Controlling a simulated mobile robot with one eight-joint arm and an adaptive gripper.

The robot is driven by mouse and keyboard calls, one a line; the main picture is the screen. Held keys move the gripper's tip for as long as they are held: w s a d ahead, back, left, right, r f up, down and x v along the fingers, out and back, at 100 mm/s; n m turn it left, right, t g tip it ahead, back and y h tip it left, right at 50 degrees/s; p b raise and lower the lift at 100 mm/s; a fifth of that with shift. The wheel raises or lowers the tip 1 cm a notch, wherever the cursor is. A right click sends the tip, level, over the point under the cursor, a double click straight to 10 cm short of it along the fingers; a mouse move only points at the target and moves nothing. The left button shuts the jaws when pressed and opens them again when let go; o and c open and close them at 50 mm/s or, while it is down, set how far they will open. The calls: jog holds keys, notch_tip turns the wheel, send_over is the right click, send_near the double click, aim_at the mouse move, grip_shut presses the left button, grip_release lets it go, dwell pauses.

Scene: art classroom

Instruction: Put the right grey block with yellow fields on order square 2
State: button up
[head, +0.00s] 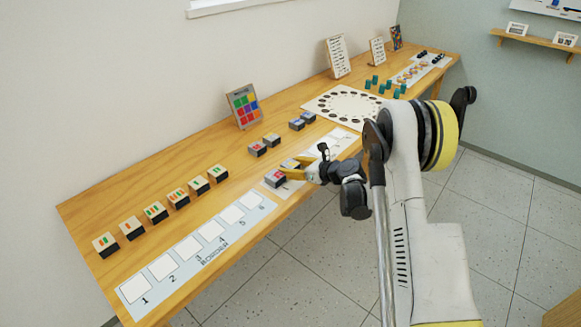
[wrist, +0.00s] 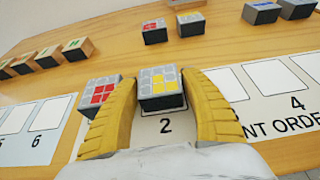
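The grey block with yellow fields (wrist: 158,88) is between the yellow fingers of my gripper (wrist: 160,78). The fingers lie close along its left and right sides and appear shut on it. The block is over order square 2 (wrist: 166,126), whose near part and printed 2 show in front of it. I cannot tell whether its underside touches the sheet. In the head view, my gripper (head: 291,172) is low at the table's front edge, and its fingers largely hide the block.
A grey block with red fields (wrist: 103,91) stands just left of my gripper. Further grey blocks (wrist: 155,32) stand behind. Squares to the right, including square 4 (wrist: 275,76), are empty. Several wooden blocks (head: 155,212) line the table (head: 100,200) at left, behind another order sheet (head: 182,257).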

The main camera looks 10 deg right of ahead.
jog(key=shift+r, duration=0.2)
jog(key=p+v, duration=0.3)
jog(key=v, duration=0.8)
jog(key=shift+s+d+r+p, duration=0.15)
jog(key=shift+s+r+p, duration=0.15)
jog(key=shift+p, duration=0.1)
jog(key=s+a+r+n+g+h, duration=0.2)
jog(key=s+a+r+n, duration=0.1)
jog(key=s+r+n, duration=0.35)
jog(key=s+a+r+n+g+h, duration=0.1)
jog(key=s+a+r+n, duration=0.35)
jog(key=r+n, duration=0.3)
jog(key=s+r+n+h, duration=0.1)
jog(key=s+n+h, duration=0.1)
jog(key=s+n, duration=0.5)
jog(key=s+d+r+n+h, duration=0.1)
jog(key=s+n, duration=0.6)
jog(key=s, duration=0.8)
jog(key=shift+r+n+g+h, duration=0.4)
jog(key=shift+r+h, duration=0.3)
jog(key=shift+h, duration=0.3)
